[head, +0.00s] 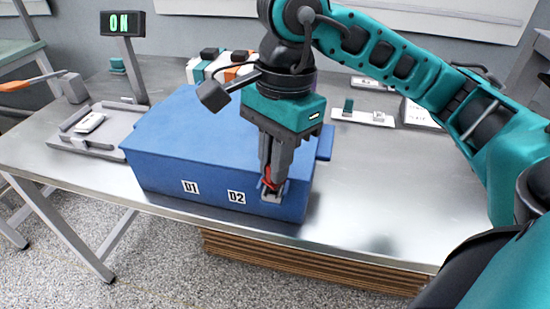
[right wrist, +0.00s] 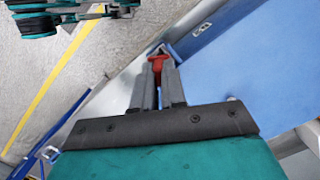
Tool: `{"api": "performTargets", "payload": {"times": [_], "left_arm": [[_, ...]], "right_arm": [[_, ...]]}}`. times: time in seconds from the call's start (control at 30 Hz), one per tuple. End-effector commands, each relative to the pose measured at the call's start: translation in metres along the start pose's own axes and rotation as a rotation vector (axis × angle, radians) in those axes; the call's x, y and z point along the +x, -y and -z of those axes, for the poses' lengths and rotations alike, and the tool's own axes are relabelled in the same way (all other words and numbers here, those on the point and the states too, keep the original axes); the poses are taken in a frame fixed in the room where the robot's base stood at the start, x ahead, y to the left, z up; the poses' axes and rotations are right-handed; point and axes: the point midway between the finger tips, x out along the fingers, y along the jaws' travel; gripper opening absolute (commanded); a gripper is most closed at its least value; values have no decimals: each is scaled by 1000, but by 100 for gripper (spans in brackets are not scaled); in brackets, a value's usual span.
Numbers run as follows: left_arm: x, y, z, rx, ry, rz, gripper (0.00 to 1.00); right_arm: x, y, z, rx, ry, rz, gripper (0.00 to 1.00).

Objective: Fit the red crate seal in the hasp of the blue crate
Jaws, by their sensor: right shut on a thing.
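The blue crate (head: 165,135) stands on the metal table, with labels D1 and D2 on its front. Its grey hasp (head: 273,194) is low on the front face, right of D2. My right gripper (head: 270,178) points down just at the hasp, shut on the red crate seal (head: 269,184). In the right wrist view, the seal (right wrist: 158,62) shows red between the fingertips (right wrist: 160,70), close against the hasp (right wrist: 159,50). The fingers hide part of the seal, so I cannot tell if it is in the hasp. My left gripper is out of view.
A grey tray (head: 70,142) holding a white item lies left of the crate. White and orange units (head: 238,72) stand behind the crate. The table right of the crate is mostly clear.

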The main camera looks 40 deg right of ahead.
Motion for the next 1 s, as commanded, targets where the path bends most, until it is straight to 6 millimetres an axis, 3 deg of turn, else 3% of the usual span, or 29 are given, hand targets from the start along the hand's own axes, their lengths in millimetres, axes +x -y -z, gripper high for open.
{"api": "performTargets", "payload": {"times": [0.5,1.0], "left_arm": [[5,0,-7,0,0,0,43],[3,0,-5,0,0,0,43]], "right_arm": [[8,0,1,0,0,0,0],[0,0,0,0,0,0,0]]}}
